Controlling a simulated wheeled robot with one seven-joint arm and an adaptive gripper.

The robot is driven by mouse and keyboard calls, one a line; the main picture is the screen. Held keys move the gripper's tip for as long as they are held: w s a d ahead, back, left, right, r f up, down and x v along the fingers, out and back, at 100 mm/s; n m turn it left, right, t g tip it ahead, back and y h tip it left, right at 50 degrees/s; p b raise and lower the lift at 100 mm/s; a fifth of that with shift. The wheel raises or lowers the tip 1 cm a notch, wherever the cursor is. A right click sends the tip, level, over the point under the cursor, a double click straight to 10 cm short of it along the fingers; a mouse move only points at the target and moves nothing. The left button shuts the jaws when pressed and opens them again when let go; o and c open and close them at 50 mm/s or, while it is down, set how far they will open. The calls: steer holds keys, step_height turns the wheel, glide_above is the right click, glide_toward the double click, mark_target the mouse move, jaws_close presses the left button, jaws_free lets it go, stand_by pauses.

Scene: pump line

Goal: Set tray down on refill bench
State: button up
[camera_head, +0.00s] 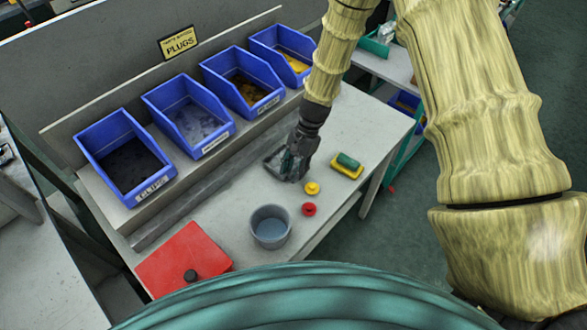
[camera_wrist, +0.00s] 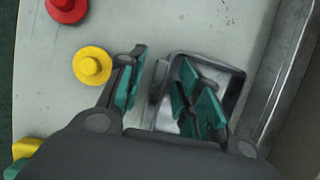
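A small grey metal tray (camera_head: 272,160) sits on the grey bench (camera_head: 232,205), beside the long dark rail; it looks level and resting on the bench top. In the wrist view the tray (camera_wrist: 208,62) lies between and under the fingers. My gripper (camera_wrist: 158,92) has teal finger pads. One finger is left of the tray's near wall and the other is over its inside, with a visible gap between them. The gripper looks open and straddles that wall. In the head view my gripper (camera_head: 293,163) is low at the tray and hides part of it.
Several blue bins (camera_head: 190,118) stand along the back under a PLUGS sign (camera_head: 178,42). Nearer are a yellow knob (camera_head: 312,188), a red knob (camera_head: 309,209), a green-and-yellow block (camera_head: 347,164), a grey bucket (camera_head: 270,227) and a red panel (camera_head: 184,261). Bare bench lies left of the tray.

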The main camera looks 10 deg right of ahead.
steer(key=b+v, duration=0.3)
steer(key=v, duration=0.9)
stand_by(0.3)
steer(key=shift+r, duration=0.1)
stand_by(0.3)
